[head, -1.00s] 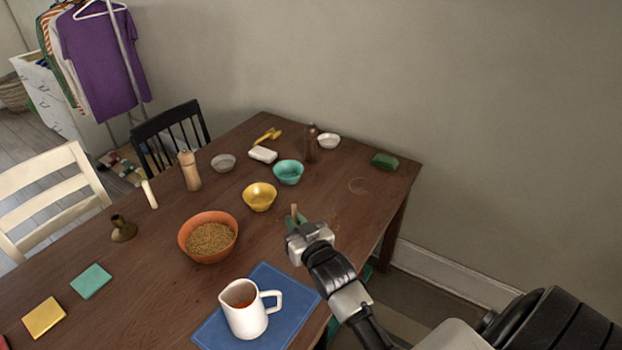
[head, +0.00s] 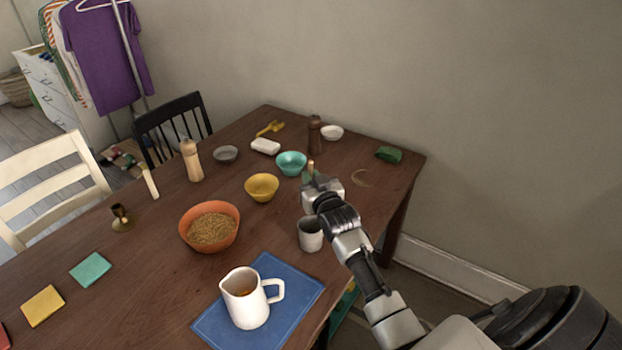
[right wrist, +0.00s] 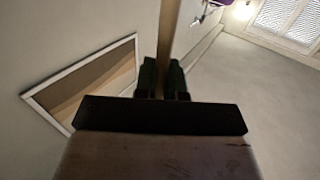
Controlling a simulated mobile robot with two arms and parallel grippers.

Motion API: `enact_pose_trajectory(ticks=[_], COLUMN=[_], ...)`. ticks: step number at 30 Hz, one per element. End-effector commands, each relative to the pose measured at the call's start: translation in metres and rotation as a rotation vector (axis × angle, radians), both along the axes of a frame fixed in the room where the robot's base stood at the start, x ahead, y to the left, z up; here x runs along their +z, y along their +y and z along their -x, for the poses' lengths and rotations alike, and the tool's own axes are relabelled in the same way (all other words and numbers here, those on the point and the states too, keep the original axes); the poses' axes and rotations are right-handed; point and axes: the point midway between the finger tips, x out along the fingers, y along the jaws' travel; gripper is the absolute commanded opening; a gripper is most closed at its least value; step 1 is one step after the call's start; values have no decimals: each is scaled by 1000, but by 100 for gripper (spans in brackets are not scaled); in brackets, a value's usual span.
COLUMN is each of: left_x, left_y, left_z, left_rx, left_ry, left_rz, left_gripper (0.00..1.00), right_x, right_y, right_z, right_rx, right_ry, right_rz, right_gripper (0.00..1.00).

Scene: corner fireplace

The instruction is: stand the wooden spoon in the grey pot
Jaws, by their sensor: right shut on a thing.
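My right gripper (head: 311,183) is shut on the wooden spoon (head: 311,166), of which only a short light-brown end shows above the fingers in the head view. In the right wrist view the spoon (right wrist: 169,35) is a long light strip running up from between the dark green fingertips (right wrist: 162,80). The grey pot (head: 311,236), a small pale cup shape, stands upright on the table, nearer to me than the gripper. My forearm passes close to its right side. The spoon's other end is hidden. My left gripper is not in view.
On the wooden table (head: 150,255), a white pitcher (head: 246,305) stands on a blue mat (head: 289,294), left of my arm. An orange bowl (head: 209,246), yellow bowl (head: 262,188) and teal bowl (head: 291,163) lie left of the gripper. A dark brown mill (head: 314,135) stands behind it.

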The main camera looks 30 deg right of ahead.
Motion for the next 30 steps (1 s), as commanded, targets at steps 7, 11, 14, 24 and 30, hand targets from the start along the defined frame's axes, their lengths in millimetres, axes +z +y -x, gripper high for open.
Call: enact_pose_trajectory(ticks=[7, 11, 14, 24, 30], left_x=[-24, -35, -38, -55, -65], left_y=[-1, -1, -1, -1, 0], left_z=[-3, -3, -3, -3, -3], left_rx=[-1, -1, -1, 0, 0], left_ry=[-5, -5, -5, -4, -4], left_rz=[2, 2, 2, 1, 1], left_gripper=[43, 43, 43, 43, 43], right_x=[-25, -35, -41, -69, -85], right_y=[0, 0, 0, 0, 0], right_z=[0, 0, 0, 0, 0], right_rx=[0, 0, 0, 0, 0], right_ry=[0, 0, 0, 0, 1], right_rz=[0, 0, 0, 0, 0], right_gripper=[0, 0, 0, 0, 0])
